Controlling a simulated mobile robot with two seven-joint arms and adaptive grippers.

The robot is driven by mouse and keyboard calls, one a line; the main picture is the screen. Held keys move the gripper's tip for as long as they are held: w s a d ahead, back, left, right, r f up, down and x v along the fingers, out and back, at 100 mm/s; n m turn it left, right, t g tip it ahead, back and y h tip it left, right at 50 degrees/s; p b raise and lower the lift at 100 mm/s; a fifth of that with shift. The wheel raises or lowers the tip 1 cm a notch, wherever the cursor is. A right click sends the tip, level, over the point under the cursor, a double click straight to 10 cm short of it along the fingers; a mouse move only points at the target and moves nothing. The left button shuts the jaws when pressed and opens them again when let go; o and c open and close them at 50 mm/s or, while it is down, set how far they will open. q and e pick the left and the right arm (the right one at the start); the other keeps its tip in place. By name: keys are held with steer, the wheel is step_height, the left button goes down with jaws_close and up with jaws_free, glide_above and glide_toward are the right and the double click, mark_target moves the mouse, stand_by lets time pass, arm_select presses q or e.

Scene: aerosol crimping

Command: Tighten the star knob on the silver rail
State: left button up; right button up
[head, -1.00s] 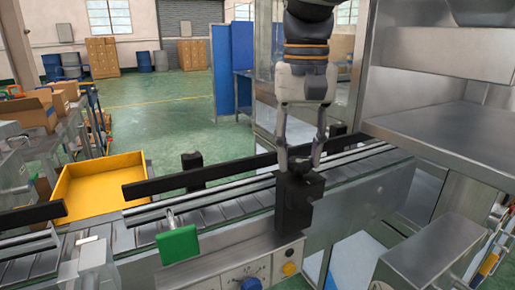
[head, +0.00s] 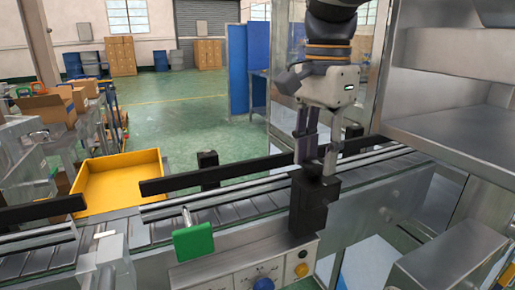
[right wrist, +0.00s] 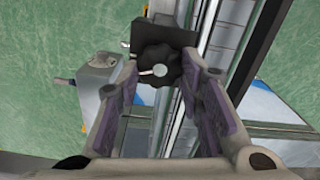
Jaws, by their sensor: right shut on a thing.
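The star knob (right wrist: 158,66) is black and lobed, with a pale round centre, in the right wrist view. It sits on top of a black clamp block (head: 312,208) beside the silver rail (head: 232,194) of the conveyor. My right gripper (head: 316,166) points down over the block in the head view. In the right wrist view its fingertips (right wrist: 159,74) are on either side of the knob, shut on it. In the head view the fingers largely hide the knob. My left gripper is in neither current view.
A black guide rail (head: 215,176) runs behind the silver rail. A green plate (head: 193,242) stands in front. A control panel with a blue knob (head: 263,283) is below the block. A metal housing (head: 440,125) rises at right; a yellow tray (head: 117,180) lies at left.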

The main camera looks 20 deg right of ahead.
mark_target(318, 162)
steer(key=shift+m, duration=1.9)
steer(key=shift+s, duration=0.1)
steer(key=o, duration=1.2)
step_height(318, 162, up, 12)
